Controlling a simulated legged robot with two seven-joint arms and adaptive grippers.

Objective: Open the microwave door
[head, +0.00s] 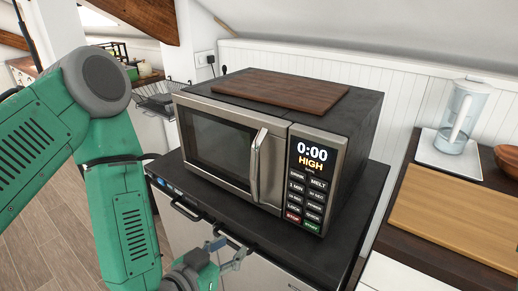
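The microwave (350,135) is a dark box with a steel front on a black-topped cabinet. Its door (215,142) has a dark window and looks shut. The upright steel handle (257,165) is on the door's right side, beside the control panel (308,185), which reads 0:00 HIGH. My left gripper (229,251) is low in front of the cabinet, below the door and handle and apart from them. Its small grey fingers look spread, with nothing between them. My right gripper is not in view.
A brown wooden board (282,90) lies on the microwave. The black cabinet top (352,225) has a bar handle (186,210) on the front below it. At right, a counter holds a light board (455,222), a jug (462,118) and a bowl (507,160). A wire rack (158,98) stands behind left.

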